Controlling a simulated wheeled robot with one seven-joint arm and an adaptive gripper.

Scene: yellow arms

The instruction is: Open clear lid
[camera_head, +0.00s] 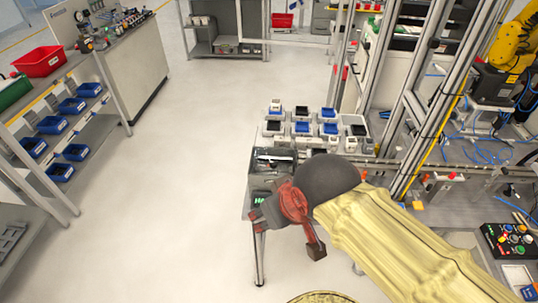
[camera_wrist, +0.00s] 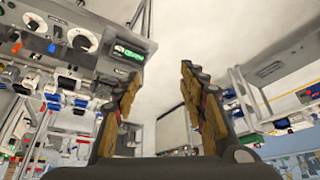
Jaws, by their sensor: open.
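A small device with a dark, glossy, see-through-looking top (camera_head: 273,158) stands on a small stand in the head view, just beyond my gripper (camera_head: 293,212). I take this top to be the clear lid; it looks closed, but my wrist partly blocks the device. A green display (camera_head: 259,199) shows on its near side. In the wrist view my gripper (camera_wrist: 161,72) is open, with nothing between its fingers. A grey panel with round dials (camera_wrist: 84,42) and a green display (camera_wrist: 130,52) is at upper left there, beside the left finger. The lid is not clear in that view.
Trays of small blue and white bins (camera_head: 302,128) stand behind the device. A metal frame (camera_head: 425,105) and a yellow arm (camera_head: 514,45) are at right. Shelving with blue bins (camera_head: 72,105) and a red bin (camera_head: 40,61) is at left. The floor between is open.

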